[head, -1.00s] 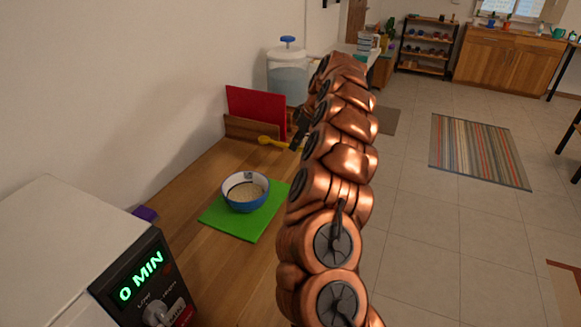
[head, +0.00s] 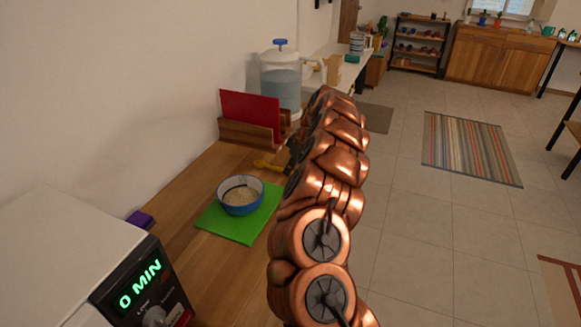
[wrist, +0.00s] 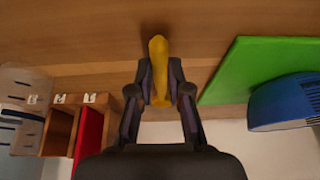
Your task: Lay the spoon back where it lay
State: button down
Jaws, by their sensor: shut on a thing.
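A yellow spoon (head: 265,166) shows left of my arm, low over the wooden counter between the green mat and the red board's holder. In the wrist view the spoon (wrist: 158,58) sits between the two dark fingers of my gripper (wrist: 160,95), which is shut on it. A shadow lies on the wood at the spoon's far end. I cannot tell whether the spoon touches the counter. In the head view my gripper (head: 290,160) is partly hidden by my arm.
A blue bowl (head: 240,204) of pale grains stands on a green mat (head: 224,229). A red board (head: 250,112) stands in a wooden holder (head: 245,133) by the wall, near a water dispenser (head: 281,82). A white appliance (head: 75,250) reading "0 MIN" stands at front left.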

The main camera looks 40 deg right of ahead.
jog(key=shift+f, duration=0.15)
jog(key=c, duration=1.1)
grip_release()
jog(key=shift+r, duration=0.25)
jog(key=shift+s+d+r, duration=0.1)
jog(key=shift+d+r, duration=0.05)
jog(key=shift+r, duration=0.1)
jog(key=b+v, duration=0.2)
jog(key=v, duration=0.9)
jog(key=shift+b, duration=0.35)
